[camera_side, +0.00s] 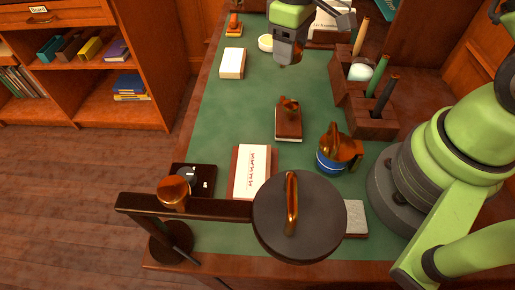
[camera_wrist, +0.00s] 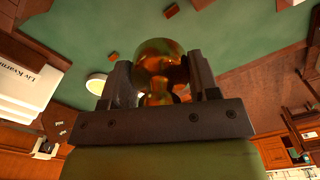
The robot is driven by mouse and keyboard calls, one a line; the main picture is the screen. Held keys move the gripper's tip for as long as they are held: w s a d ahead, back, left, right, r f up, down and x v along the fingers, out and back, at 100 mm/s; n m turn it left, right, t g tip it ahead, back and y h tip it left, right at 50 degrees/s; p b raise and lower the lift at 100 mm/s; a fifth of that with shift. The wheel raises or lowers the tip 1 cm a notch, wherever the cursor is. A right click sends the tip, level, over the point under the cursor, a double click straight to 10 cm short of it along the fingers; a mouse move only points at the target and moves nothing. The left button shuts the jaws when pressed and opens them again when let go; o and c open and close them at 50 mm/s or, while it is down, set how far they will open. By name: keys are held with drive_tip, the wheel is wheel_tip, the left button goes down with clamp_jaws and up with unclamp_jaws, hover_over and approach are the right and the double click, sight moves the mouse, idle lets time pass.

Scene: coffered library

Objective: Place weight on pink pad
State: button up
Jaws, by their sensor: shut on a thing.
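My gripper (camera_side: 284,58) is above the far part of the green desk top in the side view. In the wrist view its two dark fingers (camera_wrist: 160,85) are shut on a shiny brass weight (camera_wrist: 158,62) with a rounded top. In the side view the weight is mostly hidden by the gripper or too small to make out. I cannot make out a pink pad in either view. A pale round dish or disc (camera_side: 265,43) lies left of the gripper and also shows in the wrist view (camera_wrist: 97,83).
A white block (camera_side: 232,63), a brass-knobbed wooden piece (camera_side: 289,124), a blue container (camera_side: 333,162) and a framed paper (camera_side: 252,172) stand on the desk. A wooden pen stand (camera_side: 376,124) is at right. A dark lamp-like arm (camera_side: 300,235) crosses the front. The green middle-left is clear.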

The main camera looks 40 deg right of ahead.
drive_tip(key=s+a+r+n, duration=0.1)
drive_tip(key=s+a+n, duration=0.3)
drive_tip(key=a+n, duration=0.7)
drive_tip(key=n, duration=0.8)
hover_over(253, 169)
wheel_tip(253, 169, down, 4)
drive_tip(key=shift+f, duration=2.4)
drive_tip(key=shift+f, duration=0.1)
drive_tip(key=o, duration=1.2)
wheel_tip(253, 169, up, 12)
drive_tip(key=shift+r, duration=0.15)
